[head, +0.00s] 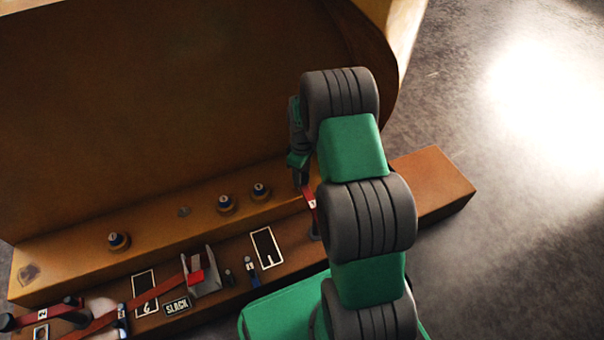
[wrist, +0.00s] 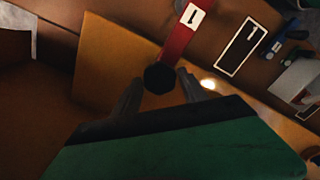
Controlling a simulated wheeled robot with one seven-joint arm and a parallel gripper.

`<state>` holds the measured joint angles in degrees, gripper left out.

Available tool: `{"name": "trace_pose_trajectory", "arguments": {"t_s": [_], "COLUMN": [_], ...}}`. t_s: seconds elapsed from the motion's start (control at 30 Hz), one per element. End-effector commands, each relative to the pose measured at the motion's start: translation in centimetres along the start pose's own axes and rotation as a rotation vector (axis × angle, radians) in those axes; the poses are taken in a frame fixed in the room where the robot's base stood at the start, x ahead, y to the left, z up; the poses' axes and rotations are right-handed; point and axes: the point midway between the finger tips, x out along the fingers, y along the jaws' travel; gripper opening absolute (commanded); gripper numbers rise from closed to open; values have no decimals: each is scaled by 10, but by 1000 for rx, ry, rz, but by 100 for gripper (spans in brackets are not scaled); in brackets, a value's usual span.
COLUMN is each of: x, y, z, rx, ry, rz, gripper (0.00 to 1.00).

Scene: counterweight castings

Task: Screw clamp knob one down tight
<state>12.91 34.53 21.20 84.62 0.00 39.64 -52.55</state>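Clamp knob one is a dark, many-sided knob (wrist: 159,78) at the end of a red clamp arm (wrist: 178,40) with a white label "1". My gripper (wrist: 159,82) has its two grey fingers on either side of the knob, with a narrow gap showing at each side, so it looks open around it. In the head view my gripper (head: 299,172) reaches down over the upper end of the red arm (head: 310,198). There it hides the knob. How far the knob is screwed down cannot be told.
Several round studs, such as one stud (head: 226,203), stand on the orange ledge to the left. A grey bracket with a red block (head: 196,277), a "SLACK" plate (head: 177,307) and a red arm labelled "2" (head: 42,314) are further left. A large casting wall (head: 150,110) rises behind.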

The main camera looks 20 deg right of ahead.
Motion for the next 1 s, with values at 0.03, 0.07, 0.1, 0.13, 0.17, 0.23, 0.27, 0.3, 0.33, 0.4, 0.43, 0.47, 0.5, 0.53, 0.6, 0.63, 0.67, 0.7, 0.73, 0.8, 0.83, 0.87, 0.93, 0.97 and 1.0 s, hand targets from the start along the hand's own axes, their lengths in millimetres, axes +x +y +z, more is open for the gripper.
{"name": "trace_pose_trajectory", "arguments": {"t_s": [0.03, 0.07, 0.1, 0.13, 0.17, 0.23, 0.27, 0.3, 0.33, 0.4, 0.43, 0.47, 0.5, 0.53, 0.6, 0.63, 0.67, 0.7, 0.73, 0.8, 0.83, 0.87, 0.93, 0.97, 1.0], "x": [0, 0, 0, 0, 0, 0, 0, 0, 0, 0, 0, 0, 0, 0, 0, 0, 0, 0, 0, -1, -1, -1, -1, -2, -2], "y": [0, 0, 0, 0, 0, 0, 0, 0, 0, 0, 0, 0, 0, 0, 0, 0, 0, 0, 0, 0, 0, 0, 0, 0, 0], "z": [0, 0, 0, 0, 0, 0, 0, 0, 0, 0, 0, 0, 0, 0, 0, 0, 0, 0, 0, 0, 0, 0, 0, 0, 0], "rx": [0, 0, 0, 0, 0, 0, 0, 0, 0, 0, 0, 0, 0, 0, 1, 1, 3, 6, 9, 22, 29, 38, 65, 80, 101], "ry": [0, 0, 0, 0, 0, 0, 0, 0, 0, 0, 0, 0, 0, -1, -1, -1, -1, -1, -1, -1, -1, -1, -1, -1, -1], "rz": [0, 0, 0, 0, 0, 0, 0, 0, 0, 0, 0, -1, -1, -1, -1, -1, -1, -1, -1, -1, -1, -1, -1, -1, -1], "gripper": [46, 43, 40, 37, 35, 29, 27, 23, 21, 15, 13, 10, 7, 5, 4, 4, 4, 4, 4, 4, 4, 4, 4, 4, 4]}}
